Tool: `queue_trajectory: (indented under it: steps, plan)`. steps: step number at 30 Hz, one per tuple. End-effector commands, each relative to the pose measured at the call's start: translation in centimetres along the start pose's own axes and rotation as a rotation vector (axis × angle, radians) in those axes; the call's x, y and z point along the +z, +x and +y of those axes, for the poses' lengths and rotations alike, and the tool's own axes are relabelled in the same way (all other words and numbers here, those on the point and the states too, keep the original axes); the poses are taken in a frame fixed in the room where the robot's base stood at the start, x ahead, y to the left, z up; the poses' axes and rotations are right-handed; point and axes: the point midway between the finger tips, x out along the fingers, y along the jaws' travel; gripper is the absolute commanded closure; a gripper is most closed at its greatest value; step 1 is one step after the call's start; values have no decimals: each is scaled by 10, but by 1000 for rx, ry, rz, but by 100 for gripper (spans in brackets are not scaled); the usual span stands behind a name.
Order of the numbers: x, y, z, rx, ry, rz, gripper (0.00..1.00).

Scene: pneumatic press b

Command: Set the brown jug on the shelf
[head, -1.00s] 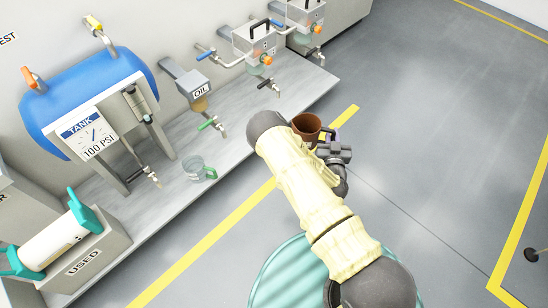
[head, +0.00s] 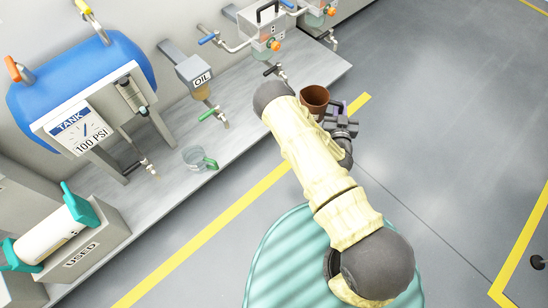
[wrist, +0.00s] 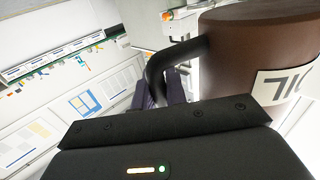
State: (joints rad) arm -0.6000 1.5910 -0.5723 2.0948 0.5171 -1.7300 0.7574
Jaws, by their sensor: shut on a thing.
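The brown jug (head: 315,97) is upright and open at the top in the head view, held out over the floor beside the shelf's front edge. In the wrist view the jug (wrist: 262,45) fills the upper right, with a white label and a black handle. My gripper (wrist: 162,88) is shut on that handle; in the head view the gripper (head: 338,112) is partly hidden behind the jug and arm. The grey shelf (head: 165,205) runs along the wall on the left, holding a clear cup with a green handle (head: 200,159).
Taps, an oil dispenser (head: 196,75) and a blue tank (head: 80,85) on legs stand along the shelf. A "USED" box (head: 85,250) sits at its near end. Bare shelf lies around the cup. A yellow line (head: 215,225) marks the floor in front.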

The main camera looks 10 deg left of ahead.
Motion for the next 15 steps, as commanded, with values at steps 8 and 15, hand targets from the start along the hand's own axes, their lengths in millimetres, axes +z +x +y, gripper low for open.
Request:
queue_trajectory:
  steps: [8,15]
  plan:
    - [74,-10,-60,-63,5,6,100]
    - [156,-34,-130,-120,6,10,100]
